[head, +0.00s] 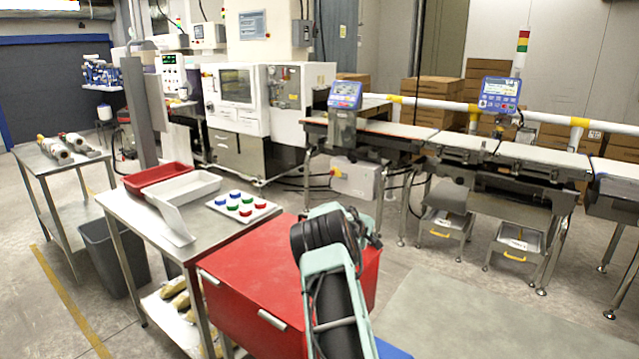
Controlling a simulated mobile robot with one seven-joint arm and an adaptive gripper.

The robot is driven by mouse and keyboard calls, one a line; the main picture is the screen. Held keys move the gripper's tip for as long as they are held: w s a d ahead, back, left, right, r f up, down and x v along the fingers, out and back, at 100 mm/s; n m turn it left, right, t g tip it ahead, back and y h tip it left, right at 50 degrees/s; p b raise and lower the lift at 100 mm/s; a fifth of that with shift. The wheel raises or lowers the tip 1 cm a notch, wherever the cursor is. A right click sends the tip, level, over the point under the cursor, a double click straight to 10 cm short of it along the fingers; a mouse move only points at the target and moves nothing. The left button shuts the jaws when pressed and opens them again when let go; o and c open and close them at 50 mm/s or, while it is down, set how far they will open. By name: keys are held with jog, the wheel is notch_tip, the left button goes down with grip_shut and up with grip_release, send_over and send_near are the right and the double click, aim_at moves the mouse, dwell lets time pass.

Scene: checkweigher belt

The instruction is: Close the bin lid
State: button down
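A large red bin (248,262) stands in the lower middle, right of the steel table. Its broad red top looks flat, and pale latches or handles (272,320) show on the near side. My arm covers its right part, so I cannot tell whether a lid gap is there. My arm rises in front of the red bin; my gripper is not visible.
The steel table (219,239) also holds a red tray (158,175) and a white board (243,207) with several coloured discs. A conveyor (455,146) runs across the back right. Floor (470,310) is free at the right.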

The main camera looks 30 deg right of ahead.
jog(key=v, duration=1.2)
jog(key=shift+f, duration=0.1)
